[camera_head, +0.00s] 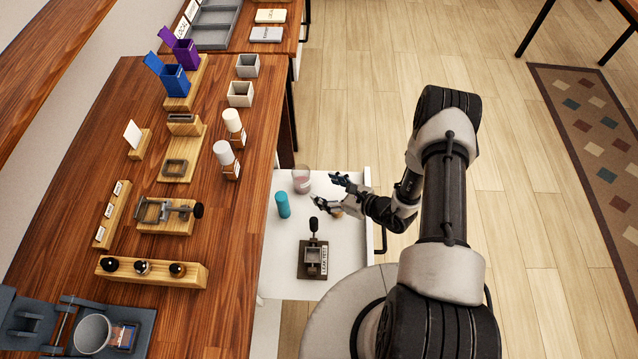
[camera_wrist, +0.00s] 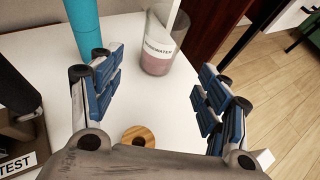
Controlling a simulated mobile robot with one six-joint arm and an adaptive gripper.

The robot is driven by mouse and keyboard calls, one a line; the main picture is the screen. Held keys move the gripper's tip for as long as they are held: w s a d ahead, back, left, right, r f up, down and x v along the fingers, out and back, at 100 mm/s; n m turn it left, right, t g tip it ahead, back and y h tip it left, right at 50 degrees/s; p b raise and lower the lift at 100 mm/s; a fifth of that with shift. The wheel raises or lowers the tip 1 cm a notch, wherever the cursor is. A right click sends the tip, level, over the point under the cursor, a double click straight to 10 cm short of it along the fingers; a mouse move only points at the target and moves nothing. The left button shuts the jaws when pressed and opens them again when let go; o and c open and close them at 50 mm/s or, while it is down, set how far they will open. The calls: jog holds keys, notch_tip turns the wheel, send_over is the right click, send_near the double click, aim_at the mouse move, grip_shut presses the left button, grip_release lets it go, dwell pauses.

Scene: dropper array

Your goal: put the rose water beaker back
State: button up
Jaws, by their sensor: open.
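The rose water beaker (camera_head: 302,181) is a clear glass with pink liquid, standing on the white surface beside the wooden bench.
A teal cylinder (camera_head: 283,205) stands left of the beaker. A clamp-like device labelled "LEAK TEST" (camera_head: 312,258) sits nearer the front. A wooden ring (camera_wrist: 138,136) lies below my gripper. The wooden bench (camera_head: 235,215) holds bottles, boxes and stands.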

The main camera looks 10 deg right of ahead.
jog(key=shift+s+d+r, duration=0.1)
jog(key=shift+d+r, duration=0.05)
jog(key=shift+r, duration=0.1)
jog(key=a+r+n+g+y, duration=0.15)
jog(key=r+n, duration=0.25)
jog(key=r, duration=0.4)
jog(key=a+r+n+g+y, duration=0.1)
jog(key=a+r+n+g, duration=0.15)
jog(key=r, duration=0.55)
jog(key=a+r+n+g+y, duration=0.1)
jog(key=a+r+n+g, duration=0.2)
jog(key=r, duration=0.5)
jog(key=s+r+n+g+h, duration=0.2)
jog(key=s+r+n+h, duration=0.2)
jog(key=s+r+n, duration=0.65)
jog(key=s+d+r+n+t+h, duration=0.4)
jog(key=s+d+r+n+h, duration=0.3)
jog(key=s+d+r, duration=0.3)
jog(key=s+r+h, duration=0.1)
jog(key=s, duration=0.1)
jog(key=shift+s+d+t, duration=0.3)
jog(key=shift+s+t, duration=0.1)
jog(key=shift+h, duration=0.25)
jog(key=shift+c, duration=0.5)
